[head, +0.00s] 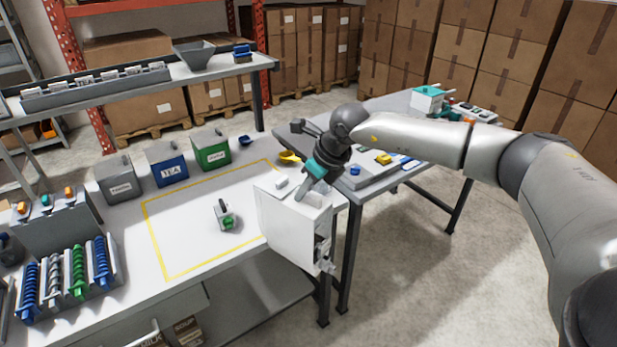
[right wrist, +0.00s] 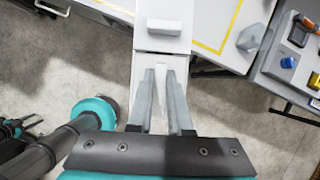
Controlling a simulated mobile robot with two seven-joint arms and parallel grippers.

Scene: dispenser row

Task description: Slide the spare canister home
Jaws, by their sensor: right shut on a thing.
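A white boxy housing (head: 288,226) stands at the right end of the workbench, with dark fittings on its right side. My right gripper (head: 308,192) reaches down onto its top. In the right wrist view my right gripper (right wrist: 161,112) is shut on a narrow white handle (right wrist: 161,88) on a white block, which I take to be the spare canister. A seam separates this block from a white part beyond, which has its own raised grip (right wrist: 164,27). How deep the held block sits is hidden.
A grey-and-green device (head: 225,217) stands in the yellow-outlined area. Labelled bins, including a green bin (head: 211,151), line the back. A yellow scoop (head: 289,157) lies behind the housing. A second table (head: 400,110) stands to the right; coiled dispensers (head: 78,270) are at left.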

